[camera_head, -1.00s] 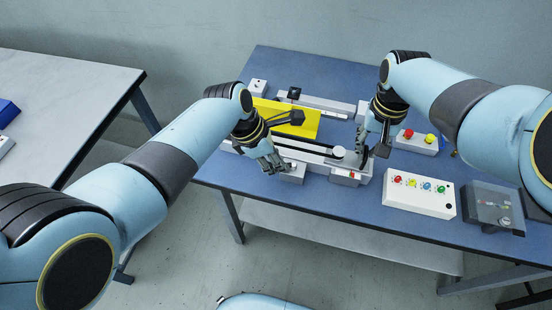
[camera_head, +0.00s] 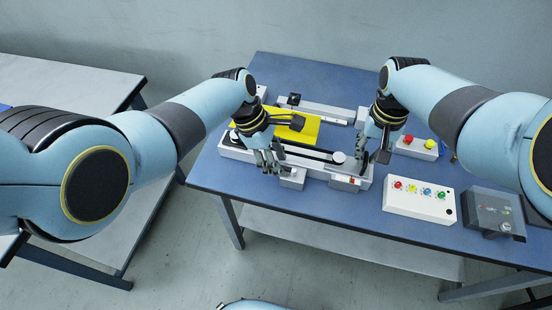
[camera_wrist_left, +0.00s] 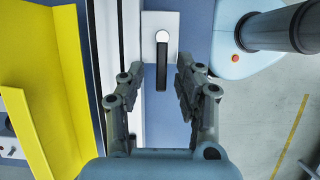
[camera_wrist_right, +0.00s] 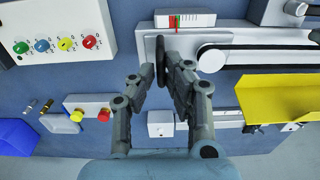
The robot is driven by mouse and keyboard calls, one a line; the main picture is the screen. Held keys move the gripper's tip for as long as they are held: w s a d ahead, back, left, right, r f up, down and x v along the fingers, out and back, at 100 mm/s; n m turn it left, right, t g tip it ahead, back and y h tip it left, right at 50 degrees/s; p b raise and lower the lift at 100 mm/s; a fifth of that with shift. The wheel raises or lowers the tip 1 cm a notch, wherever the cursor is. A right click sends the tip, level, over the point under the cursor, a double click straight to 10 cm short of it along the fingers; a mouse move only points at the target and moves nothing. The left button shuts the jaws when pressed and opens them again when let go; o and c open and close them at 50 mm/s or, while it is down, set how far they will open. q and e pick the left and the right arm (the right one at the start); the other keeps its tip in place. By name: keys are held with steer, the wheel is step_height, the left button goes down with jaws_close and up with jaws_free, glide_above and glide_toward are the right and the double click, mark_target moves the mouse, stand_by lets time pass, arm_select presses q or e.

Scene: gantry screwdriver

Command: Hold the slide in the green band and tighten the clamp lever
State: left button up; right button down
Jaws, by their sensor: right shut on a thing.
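The clamp lever (camera_wrist_left: 162,62) is a black bar with a round white pivot on a pale block (camera_wrist_left: 150,25), shown in the left wrist view. The block also shows in the head view (camera_head: 293,179), at the front of the long rail unit (camera_head: 236,152). My left gripper (camera_head: 270,170) is open. In the left wrist view its fingers (camera_wrist_left: 160,75) stand on either side of the lever's free end, apart from it.
A yellow angled plate (camera_head: 306,128) stands behind the rail. To the right are a white box with coloured knobs (camera_head: 419,208), a box with red and yellow buttons (camera_head: 418,147) and a grey case (camera_head: 492,208). The blue table's front left corner is clear.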

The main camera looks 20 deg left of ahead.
steer(key=shift+d+f, duration=0.1)
steer(key=shift+d, duration=0.25)
arm_select(q)
steer(key=v, duration=1.2)
arm_select(e)
steer(key=c, duration=1.6)
jaws_free()
steer(key=shift+o, duration=1.2)
arm_select(q)
steer(key=shift+d, duration=0.2)
steer(key=shift+a, duration=0.15)
arm_select(e)
steer(key=shift+a, duration=0.2)
